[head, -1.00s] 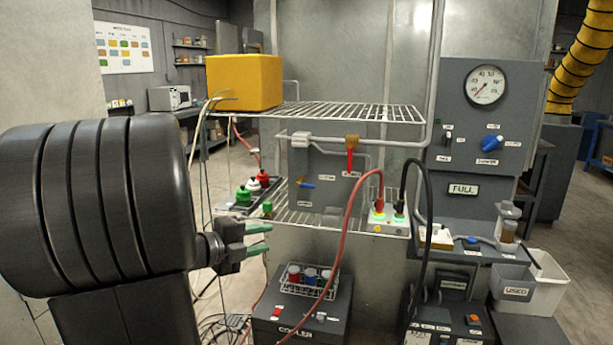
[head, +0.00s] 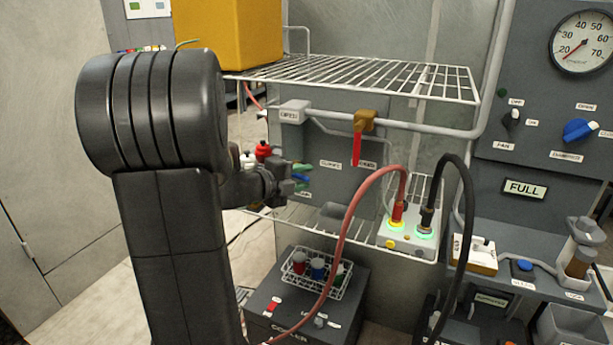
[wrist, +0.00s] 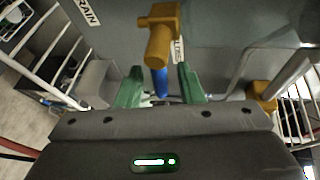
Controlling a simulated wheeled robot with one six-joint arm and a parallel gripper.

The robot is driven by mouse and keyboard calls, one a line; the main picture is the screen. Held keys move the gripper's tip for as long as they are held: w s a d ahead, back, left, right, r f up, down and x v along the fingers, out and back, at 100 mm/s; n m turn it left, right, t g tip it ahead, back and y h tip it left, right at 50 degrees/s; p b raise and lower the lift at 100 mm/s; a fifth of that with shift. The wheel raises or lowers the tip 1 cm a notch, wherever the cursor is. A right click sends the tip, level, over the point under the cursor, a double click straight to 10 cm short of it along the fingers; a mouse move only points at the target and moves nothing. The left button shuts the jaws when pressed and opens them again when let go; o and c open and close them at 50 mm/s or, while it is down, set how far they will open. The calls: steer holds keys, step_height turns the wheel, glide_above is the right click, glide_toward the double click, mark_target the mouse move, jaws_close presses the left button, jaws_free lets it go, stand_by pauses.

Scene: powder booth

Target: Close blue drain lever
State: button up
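The blue drain lever (wrist: 160,82) hangs from a brass valve body (wrist: 163,35) on the grey panel in the wrist view. My gripper (wrist: 160,86) is open, with one green finger on each side of the lever and a visible gap to each. In the head view my gripper (head: 301,174) is at the left part of the panel (head: 345,192), and the lever is mostly hidden by the fingers. A label ending in "RAIN" sits left of the valve in the wrist view.
A red-handled brass valve (head: 357,145) is on the pipe to the right. A wire shelf (head: 370,75) spans above my gripper. A red hose (head: 345,240) and a black hose (head: 462,230) rise in front. A cooler (head: 300,315) with a vial rack stands below.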

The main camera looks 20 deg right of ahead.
steer(key=shift+x, duration=0.9)
steer(key=shift+c, duration=0.2)
jaws_close()
steer(key=shift+r+n+h+p, duration=0.25)
steer(key=shift+n+h+p, duration=0.1)
steer(key=shift+n, duration=0.15)
steer(key=shift+o, duration=0.2)
jaws_free()
